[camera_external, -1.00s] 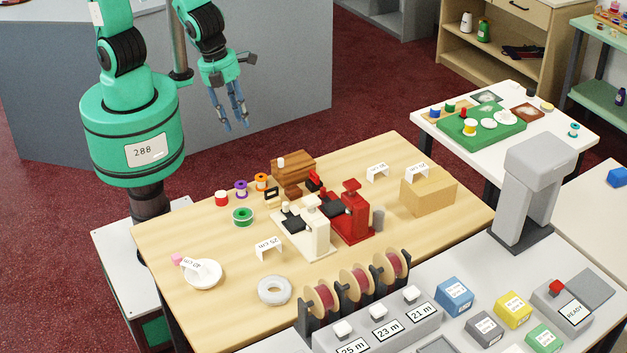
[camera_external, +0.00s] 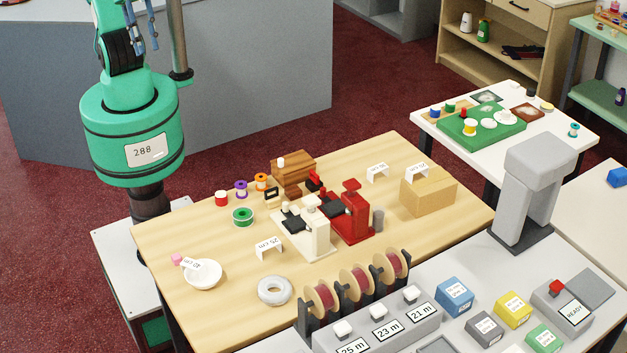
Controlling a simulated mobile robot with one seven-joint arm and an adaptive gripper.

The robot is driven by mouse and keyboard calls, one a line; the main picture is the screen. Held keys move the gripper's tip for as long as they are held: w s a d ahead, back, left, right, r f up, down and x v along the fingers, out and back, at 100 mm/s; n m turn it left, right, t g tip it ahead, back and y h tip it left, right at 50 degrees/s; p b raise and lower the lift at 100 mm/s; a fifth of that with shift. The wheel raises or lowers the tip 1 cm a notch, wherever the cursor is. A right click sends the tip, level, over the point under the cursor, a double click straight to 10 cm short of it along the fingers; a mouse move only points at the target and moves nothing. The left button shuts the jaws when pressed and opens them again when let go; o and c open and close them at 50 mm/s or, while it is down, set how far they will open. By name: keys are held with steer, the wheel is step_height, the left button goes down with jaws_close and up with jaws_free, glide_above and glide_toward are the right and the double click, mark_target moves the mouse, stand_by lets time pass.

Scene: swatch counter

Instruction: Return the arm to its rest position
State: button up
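My arm is folded up over its green base column, at the upper left of the external view. My gripper (camera_external: 147,48) hangs near the top edge, close beside my upper arm. Its blue fingers point down, stand a little apart and hold nothing. The upper part of the gripper and wrist is cut off by the top of the picture. The gripper is well clear of the wooden table (camera_external: 210,305) and touches nothing on it.
The table bears a white machine (camera_external: 313,232), a red machine (camera_external: 350,213), several thread spools, a white bowl (camera_external: 203,274), a grey ring (camera_external: 274,290) and a cardboard box (camera_external: 428,192). A grey partition (camera_external: 260,80) stands behind my arm. Air above the table is free.

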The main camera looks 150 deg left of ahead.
steer(key=shift+s+d, duration=0.1)
steer(key=shift+s, duration=0.05)
step_height(320, 180, down, 5)
steer(key=b, duration=0.5)
steer(key=shift+f, duration=0.15)
